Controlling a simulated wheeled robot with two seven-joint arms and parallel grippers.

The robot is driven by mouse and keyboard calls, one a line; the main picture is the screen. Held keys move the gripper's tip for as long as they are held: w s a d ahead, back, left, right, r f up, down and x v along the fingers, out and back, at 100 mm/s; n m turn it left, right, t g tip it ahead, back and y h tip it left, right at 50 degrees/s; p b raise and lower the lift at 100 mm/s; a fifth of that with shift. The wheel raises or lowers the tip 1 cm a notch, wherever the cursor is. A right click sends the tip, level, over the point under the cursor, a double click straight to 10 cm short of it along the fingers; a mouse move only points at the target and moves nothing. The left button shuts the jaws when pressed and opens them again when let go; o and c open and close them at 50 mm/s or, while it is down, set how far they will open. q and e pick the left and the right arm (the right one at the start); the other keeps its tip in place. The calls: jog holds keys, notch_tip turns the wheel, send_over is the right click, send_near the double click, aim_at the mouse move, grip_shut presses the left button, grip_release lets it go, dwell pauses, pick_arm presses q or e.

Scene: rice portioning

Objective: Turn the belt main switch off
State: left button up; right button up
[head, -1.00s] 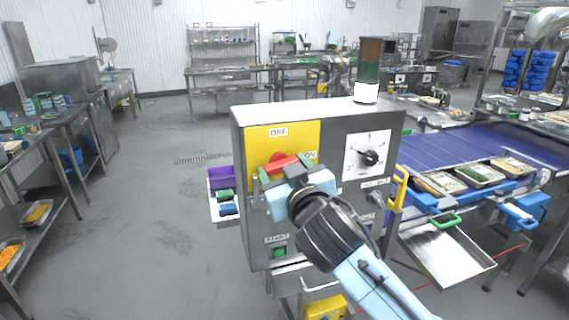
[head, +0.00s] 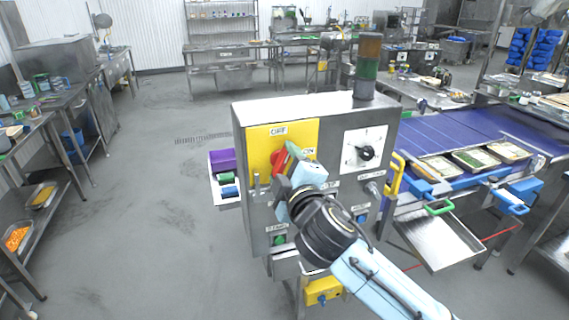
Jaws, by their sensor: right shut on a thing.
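The belt main switch is a red rotary handle (head: 277,159) on a yellow plate (head: 257,138) on the front of a grey control box (head: 318,105). The plate has an OFF label (head: 278,131) at the top and an ON label (head: 309,151) at the right. My right gripper (head: 283,162) is shut on the red handle, which stands steeply, near upright. The gripper hides much of the handle, so its exact angle is hard to tell. My left gripper is not in view.
A black dial (head: 365,153) sits to the right on the box, and a green start button (head: 279,240) below. A signal tower (head: 368,66) stands on top. The blue belt (head: 440,130) with trays runs at the right. The floor at left is clear.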

jog(key=n, duration=0.4)
jog(key=shift+n, duration=0.3)
dwell(0.5)
jog(key=o, duration=1)
jog(key=b+v, duration=0.2)
jog(key=v, duration=1.1)
jog(key=shift+s, duration=0.2)
jog(key=shift+b, duration=0.3)
